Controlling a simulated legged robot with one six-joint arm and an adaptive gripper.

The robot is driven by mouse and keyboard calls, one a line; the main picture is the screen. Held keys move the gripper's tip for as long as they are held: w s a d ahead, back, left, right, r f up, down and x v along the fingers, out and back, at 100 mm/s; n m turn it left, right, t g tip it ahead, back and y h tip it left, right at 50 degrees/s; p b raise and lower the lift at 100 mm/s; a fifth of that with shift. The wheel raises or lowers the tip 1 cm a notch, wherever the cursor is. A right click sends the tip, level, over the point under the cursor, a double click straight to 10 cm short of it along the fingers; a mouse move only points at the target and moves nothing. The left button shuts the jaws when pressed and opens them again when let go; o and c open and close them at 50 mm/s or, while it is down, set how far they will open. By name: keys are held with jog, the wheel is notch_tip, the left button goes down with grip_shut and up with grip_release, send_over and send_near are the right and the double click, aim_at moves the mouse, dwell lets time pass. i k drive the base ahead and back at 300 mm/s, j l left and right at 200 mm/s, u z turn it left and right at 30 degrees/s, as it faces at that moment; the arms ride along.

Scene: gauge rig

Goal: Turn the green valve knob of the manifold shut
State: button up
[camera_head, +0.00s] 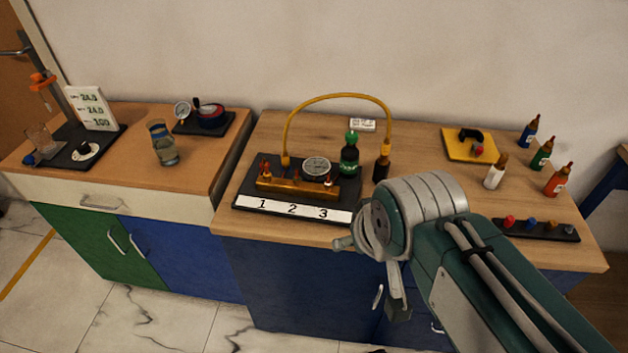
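The brass manifold (290,190) lies on a black base on the right-hand bench, behind a white strip (292,209) marked 1, 2, 3. Small red-orange topped fittings stand on it, and a round gauge (316,168) sits behind it. I cannot make out a green valve knob on the manifold. The green I see there is a dark green bottle (350,160) with a green top (351,137), just behind its right end. My gripper (398,308) hangs in front of the bench, right of and below the manifold, apart from it. Its finger opening is too small to judge.
A yellow hose (340,97) arches over the manifold to a dark bottle (382,165). Several small bottles (541,153), a yellow plate (455,149) and a black strip (540,229) with coloured knobs stand right. The left bench (115,187) holds other instruments.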

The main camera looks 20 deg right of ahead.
aim_at(351, 137)
jog(key=i+j+z, duration=0.15)
jog(key=z, duration=0.25)
jog(key=i+j+z, duration=0.1)
jog(key=j+z, duration=0.25)
